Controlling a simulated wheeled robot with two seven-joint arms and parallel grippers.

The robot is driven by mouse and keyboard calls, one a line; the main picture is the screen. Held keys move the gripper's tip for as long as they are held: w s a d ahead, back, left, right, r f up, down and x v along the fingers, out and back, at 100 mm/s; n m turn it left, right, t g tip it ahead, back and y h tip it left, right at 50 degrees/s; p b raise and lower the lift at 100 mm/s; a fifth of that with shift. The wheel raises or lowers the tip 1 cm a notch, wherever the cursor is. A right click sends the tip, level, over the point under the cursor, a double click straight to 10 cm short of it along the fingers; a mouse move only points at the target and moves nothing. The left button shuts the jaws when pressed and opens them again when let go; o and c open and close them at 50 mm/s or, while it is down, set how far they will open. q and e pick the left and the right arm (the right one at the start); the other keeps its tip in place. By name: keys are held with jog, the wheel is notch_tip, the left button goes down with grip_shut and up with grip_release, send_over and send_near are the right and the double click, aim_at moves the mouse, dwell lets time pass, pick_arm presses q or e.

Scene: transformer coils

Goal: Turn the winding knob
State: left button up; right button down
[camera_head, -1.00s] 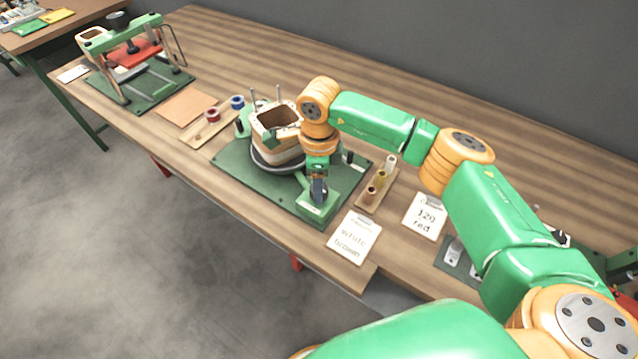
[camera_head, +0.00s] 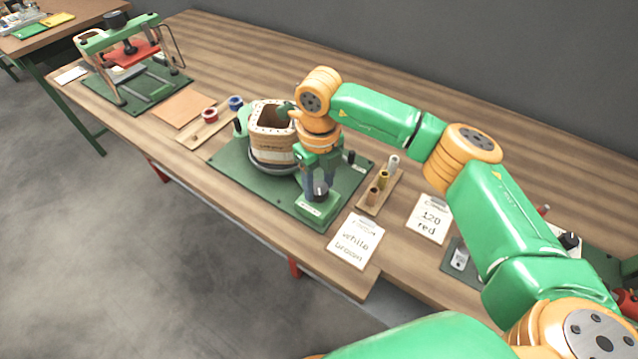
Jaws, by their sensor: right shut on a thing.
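The winding knob (camera_head: 320,194) is a dark round knob on a small green block at the front right of the green winder base plate (camera_head: 240,176). My right gripper (camera_head: 321,187) points down over it, with a finger on each side, shut on the knob. Behind it a pale, box-shaped coil former (camera_head: 271,150) with an open top stands on the winder's dark round disc. My right arm hides part of the winder behind the knob. My left gripper is not in view.
Close to the right is a wooden rack (camera_head: 366,208) with several small spools. A "white brown" card (camera_head: 355,242) and a "120 red" card (camera_head: 429,219) lie nearby. Left are a board with red and blue spools (camera_head: 196,138) and a green press (camera_head: 125,70).

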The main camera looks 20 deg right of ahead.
aim_at(319, 188)
jog(key=shift+m, duration=0.4)
jog(key=shift+c, duration=1.6)
grip_release()
jog(key=shift+r, duration=0.1)
notch_tip(319, 188, up, 6)
jog(key=shift+r+b, duration=0.1)
jog(key=shift+b, duration=0.7)
jog(key=shift+r, duration=0.4)
jog(key=shift+r, duration=0.1)
